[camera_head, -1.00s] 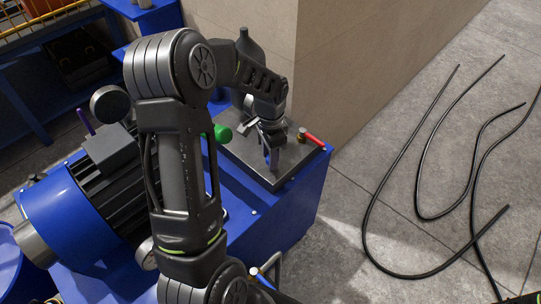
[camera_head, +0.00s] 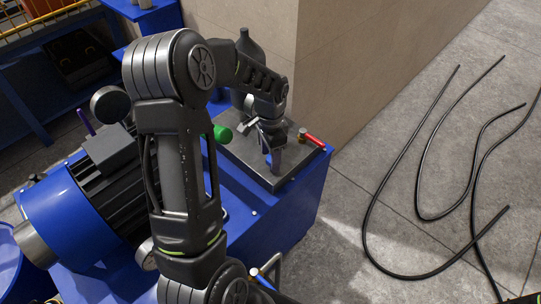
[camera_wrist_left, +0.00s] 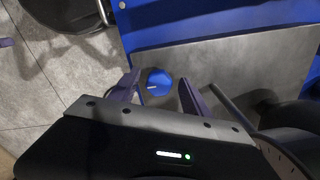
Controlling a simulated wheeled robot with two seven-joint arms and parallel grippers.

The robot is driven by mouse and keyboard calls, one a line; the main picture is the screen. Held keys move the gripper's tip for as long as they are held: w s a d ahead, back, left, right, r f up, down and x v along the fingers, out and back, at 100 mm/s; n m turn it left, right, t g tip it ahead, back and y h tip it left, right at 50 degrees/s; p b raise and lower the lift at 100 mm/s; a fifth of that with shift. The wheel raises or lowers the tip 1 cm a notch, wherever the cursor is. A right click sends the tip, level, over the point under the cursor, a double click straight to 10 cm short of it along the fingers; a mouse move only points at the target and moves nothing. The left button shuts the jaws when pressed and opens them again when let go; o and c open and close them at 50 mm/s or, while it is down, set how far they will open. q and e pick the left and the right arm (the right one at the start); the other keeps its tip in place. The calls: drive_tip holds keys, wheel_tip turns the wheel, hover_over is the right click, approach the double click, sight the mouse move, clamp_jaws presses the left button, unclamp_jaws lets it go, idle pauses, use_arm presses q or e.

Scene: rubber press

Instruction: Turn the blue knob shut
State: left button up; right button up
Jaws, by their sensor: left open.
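The blue knob (camera_wrist_left: 158,82) shows in the left wrist view as a round blue cap with a short pale mark on it. My left gripper (camera_wrist_left: 157,86) is open, with one finger on each side of the knob. I cannot tell whether either finger touches it. In the head view my left gripper (camera_head: 268,138) is over the grey metal plate (camera_head: 244,155) on the blue machine. I cannot make out the knob clearly there, as the gripper covers that spot. My right gripper is not in view.
A green knob (camera_head: 222,133) is left of the gripper, and a red-handled valve (camera_head: 315,143) is at its right. A blue motor (camera_head: 72,217) stands at the left. A beige wall (camera_head: 345,60) rises behind. Black hoses (camera_head: 375,190) lie on the floor at right.

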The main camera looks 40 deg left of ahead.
use_arm(q)
wheel_tip(320, 180, up, 8)
drive_tip(key=shift+f+b, duration=0.25)
drive_tip(key=shift+b, duration=0.05)
idle(0.5)
